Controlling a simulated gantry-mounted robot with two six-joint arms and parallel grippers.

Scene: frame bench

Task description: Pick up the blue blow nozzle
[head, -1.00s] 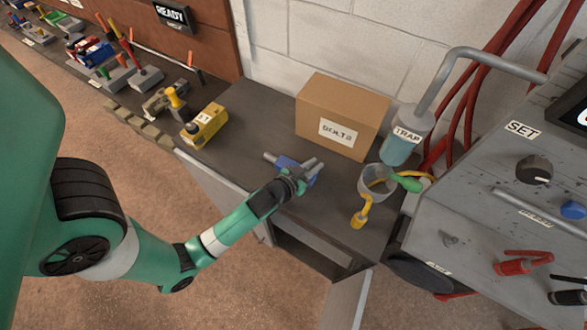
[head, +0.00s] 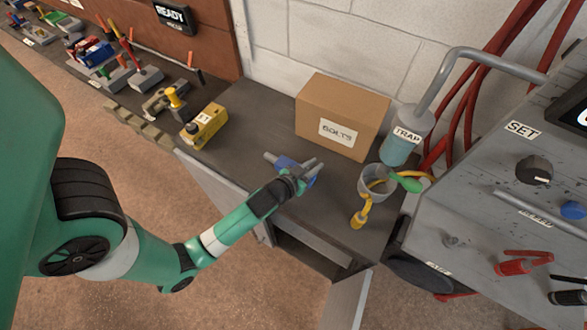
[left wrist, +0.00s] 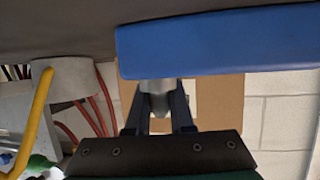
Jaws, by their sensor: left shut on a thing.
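In the left wrist view the blue nozzle body (left wrist: 218,43) fills the upper right. There my left gripper (left wrist: 160,103) is shut on a grey part at the nozzle's underside, between its two dark fingers. I cannot tell whether the nozzle is clear of the bench top. My right gripper is not in view.
A cardboard box (head: 340,115) labelled BOLTS stands behind the nozzle. A grey cup (head: 373,181) with yellow and green items stands to the right, by the TRAP canister (head: 403,140). A yellow box (head: 204,127) is at the left. Bare bench lies between.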

